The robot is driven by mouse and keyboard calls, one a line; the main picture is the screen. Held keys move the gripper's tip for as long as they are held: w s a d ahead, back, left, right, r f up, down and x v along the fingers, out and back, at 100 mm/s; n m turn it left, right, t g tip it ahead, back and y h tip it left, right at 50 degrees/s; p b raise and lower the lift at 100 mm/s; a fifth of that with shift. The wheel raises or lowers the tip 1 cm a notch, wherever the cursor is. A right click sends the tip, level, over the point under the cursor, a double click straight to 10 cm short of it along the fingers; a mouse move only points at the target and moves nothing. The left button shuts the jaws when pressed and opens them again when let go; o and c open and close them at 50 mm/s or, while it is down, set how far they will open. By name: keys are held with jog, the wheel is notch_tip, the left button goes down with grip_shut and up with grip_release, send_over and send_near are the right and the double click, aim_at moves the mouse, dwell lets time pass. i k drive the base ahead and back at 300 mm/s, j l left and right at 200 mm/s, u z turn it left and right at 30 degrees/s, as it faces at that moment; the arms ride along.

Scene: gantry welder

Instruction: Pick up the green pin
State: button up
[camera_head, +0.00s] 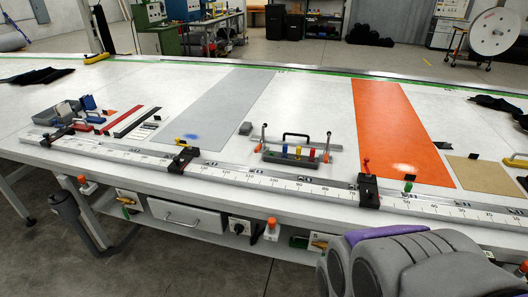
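A small green pin (408,186) stands upright on the white table (300,95), just behind the ruler rail and near the front edge of the orange sheet (395,130). It is small in the view and nothing covers it. A grey holder block (291,159) with blue, yellow and red pins stands left of it, in front of a black handle. Grey and purple rounded parts, which look like my own arm, fill the lower right corner, below and apart from the pin. I cannot make out gripper fingers there.
The ruler rail (250,178) runs along the table's front edge, with black clamps (368,190) on it. One clamp stands just left of the green pin. A tan sheet (478,171) lies to the right. A grey sheet and loose tools lie left. The white area behind the holder is clear.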

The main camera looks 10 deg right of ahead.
aim_at(408, 186)
jog(key=i+j+z, duration=0.2)
jog(key=i, duration=0.35)
jog(key=i+j+z, duration=0.25)
jog(key=i, duration=0.3)
jog(key=l, duration=0.1)
